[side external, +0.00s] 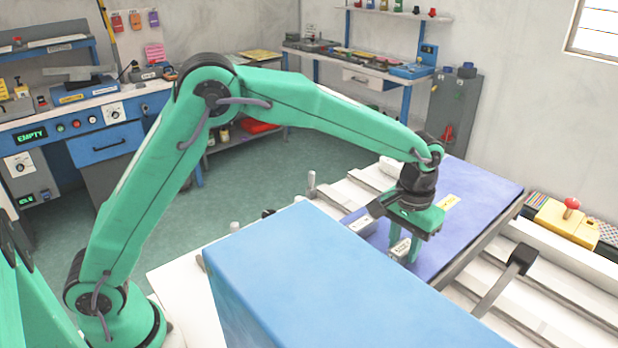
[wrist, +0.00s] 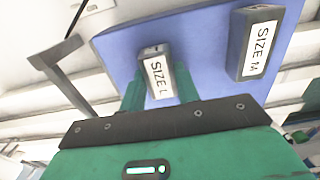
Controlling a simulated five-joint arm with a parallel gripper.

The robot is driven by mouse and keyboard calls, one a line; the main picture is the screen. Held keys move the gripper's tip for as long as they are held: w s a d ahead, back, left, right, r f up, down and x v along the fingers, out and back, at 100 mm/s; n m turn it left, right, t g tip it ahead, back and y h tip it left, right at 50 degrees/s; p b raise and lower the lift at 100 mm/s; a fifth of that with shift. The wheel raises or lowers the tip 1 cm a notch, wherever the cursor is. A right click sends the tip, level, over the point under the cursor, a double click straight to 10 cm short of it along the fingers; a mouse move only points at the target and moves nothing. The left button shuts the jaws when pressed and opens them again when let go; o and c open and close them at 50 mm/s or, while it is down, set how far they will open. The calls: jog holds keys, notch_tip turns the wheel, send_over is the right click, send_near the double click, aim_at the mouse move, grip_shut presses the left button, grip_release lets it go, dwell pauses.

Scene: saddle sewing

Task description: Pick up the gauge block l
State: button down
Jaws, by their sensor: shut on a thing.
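The gauge block L is a dark grey block with a white label reading "SIZE L". It shows in the wrist view (wrist: 153,65) and in the side view (side external: 400,248). My gripper (side external: 404,250) points down over the blue-violet mat (side external: 485,190), with its green fingers on either side of the block. In the wrist view my gripper (wrist: 160,90) is shut on this block. I cannot tell whether the block touches the mat. A similar block labelled "SIZE M" (wrist: 261,42) stands on the mat to the right in the wrist view, apart from my gripper.
A large blue box (side external: 330,275) stands in front of the mat in the side view. A block with a pale label (side external: 362,225) and a yellow piece (side external: 447,203) are near my gripper. A black-topped lever (side external: 505,278) stands at the right. The mat's far right is clear.

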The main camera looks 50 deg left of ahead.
aim_at(404, 246)
jog(key=shift+r, duration=0.15)
jog(key=shift+r, duration=0.85)
notch_tip(404, 246, up, 2)
jog(key=shift+r, duration=0.2)
jog(key=s+d+r, duration=0.6)
jog(key=s+d, duration=0.1)
jog(key=s, duration=0.2)
jog(key=shift+s+r, duration=0.2)
jog(key=shift+r, duration=0.2)
